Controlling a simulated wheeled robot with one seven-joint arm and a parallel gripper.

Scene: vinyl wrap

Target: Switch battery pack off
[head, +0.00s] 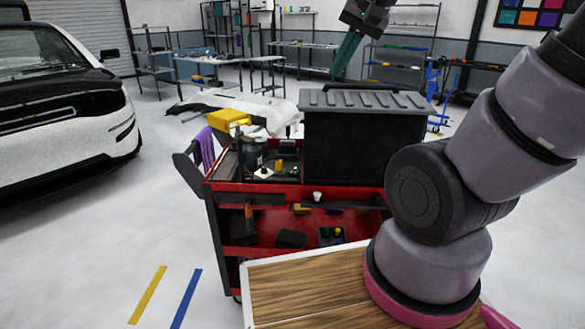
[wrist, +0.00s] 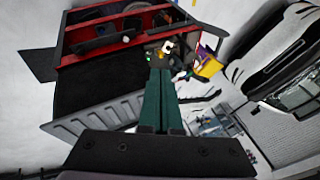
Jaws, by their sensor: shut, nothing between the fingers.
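My gripper (head: 345,55) has teal fingers that point down and are closed together with nothing between them. It is above the large black box with the grey lid in the head view. In the wrist view the gripper (wrist: 161,80) reaches toward the cart top. A small dark unit with a green light (head: 294,168) sits on the cart top, just left of the box; it may be the battery pack. The green light also shows in the wrist view (wrist: 149,57), left of the fingertips. The fingers are apart from it. I cannot make out its switch.
The red cart (head: 243,188) carries the black box with the grey lid (head: 362,102), a yellow item (head: 228,118) and a purple cloth (head: 206,148). A wooden worktop (head: 305,290) is in front. A car (head: 60,95) stands at left. The floor between is clear.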

